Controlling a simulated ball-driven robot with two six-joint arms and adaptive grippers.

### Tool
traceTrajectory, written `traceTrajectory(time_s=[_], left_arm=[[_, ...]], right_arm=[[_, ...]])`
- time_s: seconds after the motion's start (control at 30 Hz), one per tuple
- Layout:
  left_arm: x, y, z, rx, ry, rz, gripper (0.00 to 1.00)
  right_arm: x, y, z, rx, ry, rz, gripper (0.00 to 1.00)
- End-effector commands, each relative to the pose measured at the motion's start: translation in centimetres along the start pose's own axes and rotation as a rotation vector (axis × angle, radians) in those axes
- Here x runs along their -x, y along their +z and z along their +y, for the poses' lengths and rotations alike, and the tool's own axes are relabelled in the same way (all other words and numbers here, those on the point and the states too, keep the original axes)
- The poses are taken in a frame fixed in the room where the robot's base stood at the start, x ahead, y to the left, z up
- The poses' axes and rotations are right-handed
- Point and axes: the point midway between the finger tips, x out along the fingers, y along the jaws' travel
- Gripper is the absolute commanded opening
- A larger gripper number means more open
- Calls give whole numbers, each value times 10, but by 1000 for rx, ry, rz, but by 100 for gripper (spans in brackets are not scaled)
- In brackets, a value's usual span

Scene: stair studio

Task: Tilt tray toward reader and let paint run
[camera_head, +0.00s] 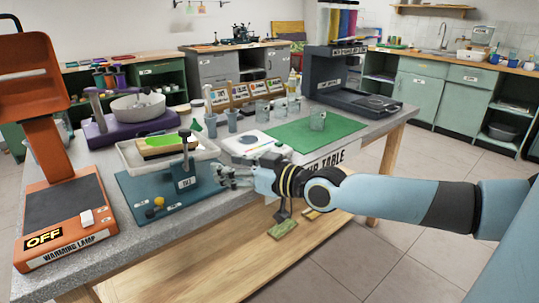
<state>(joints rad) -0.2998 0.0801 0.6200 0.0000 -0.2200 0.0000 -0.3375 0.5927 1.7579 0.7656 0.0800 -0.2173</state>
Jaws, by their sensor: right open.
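A pale rectangular tray (122,152) sits at the left of the grey worktable, with a bright green flat piece (163,140) in it. Just in front of it lies a teal board (140,205) with a dark upright post, a small labelled block (187,183) and a yellow ball (159,201). My right gripper (222,174) reaches in from the right, open, with its fingers low beside the right end of the teal board. I cannot tell whether it touches anything. I cannot make out any running paint or which thing is the reader. My left gripper is not in view.
An orange warming lamp (62,190) marked OFF stands at the left. The table's front edge runs below my gripper.

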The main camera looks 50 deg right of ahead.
Motion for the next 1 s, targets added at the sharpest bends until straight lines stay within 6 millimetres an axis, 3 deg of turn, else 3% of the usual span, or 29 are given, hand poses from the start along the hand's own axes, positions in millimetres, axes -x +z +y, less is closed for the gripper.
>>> traceTrajectory(time_s=[0.7,1.0], left_arm=[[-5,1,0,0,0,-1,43],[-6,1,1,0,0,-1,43]], right_arm=[[31,154,25,15,113,-290,49],[48,198,26,16,137,-380,49]])
